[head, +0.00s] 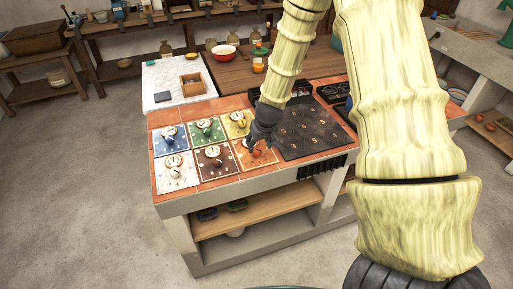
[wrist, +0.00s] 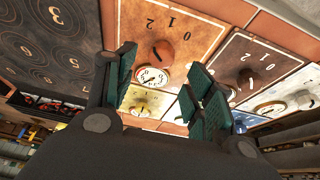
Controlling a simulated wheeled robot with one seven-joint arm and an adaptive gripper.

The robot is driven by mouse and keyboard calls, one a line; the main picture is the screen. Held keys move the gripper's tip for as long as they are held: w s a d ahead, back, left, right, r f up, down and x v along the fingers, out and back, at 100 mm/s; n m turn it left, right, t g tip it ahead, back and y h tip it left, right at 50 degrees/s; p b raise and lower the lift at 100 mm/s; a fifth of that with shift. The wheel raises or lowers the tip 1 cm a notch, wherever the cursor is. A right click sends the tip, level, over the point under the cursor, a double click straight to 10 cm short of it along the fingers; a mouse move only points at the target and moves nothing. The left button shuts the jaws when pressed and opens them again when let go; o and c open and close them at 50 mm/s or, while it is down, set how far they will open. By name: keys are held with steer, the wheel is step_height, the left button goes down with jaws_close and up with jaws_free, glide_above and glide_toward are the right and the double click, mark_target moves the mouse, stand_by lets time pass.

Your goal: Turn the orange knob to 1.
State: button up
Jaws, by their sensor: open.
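The orange panel (head: 243,161) is the front right one of a group of coloured panels on the tiled counter, with an orange knob (head: 257,153) on it. In the wrist view the orange knob (wrist: 164,50) sits beside a white round dial (wrist: 151,76) and the marks 0, 1 and 2. I cannot tell which mark the knob points at. My gripper (head: 260,143) hangs over the orange panel, partly covering it in the head view. Its two fingers are apart and empty in the wrist view (wrist: 160,82), with the knob seen beyond the gap between them, not held.
Brown (head: 214,160), yellow (head: 236,122), green (head: 206,132), blue (head: 168,138) and white (head: 176,180) panels with knobs and dials lie close by. A dark numbered plate (head: 305,132) lies to the right. A wooden box (head: 191,84) stands on the marble top behind.

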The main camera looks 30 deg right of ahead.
mark_target(257, 149)
steer(key=shift+p+x, duration=0.55)
steer(key=shift+x, duration=2.25)
steer(key=c, duration=1)
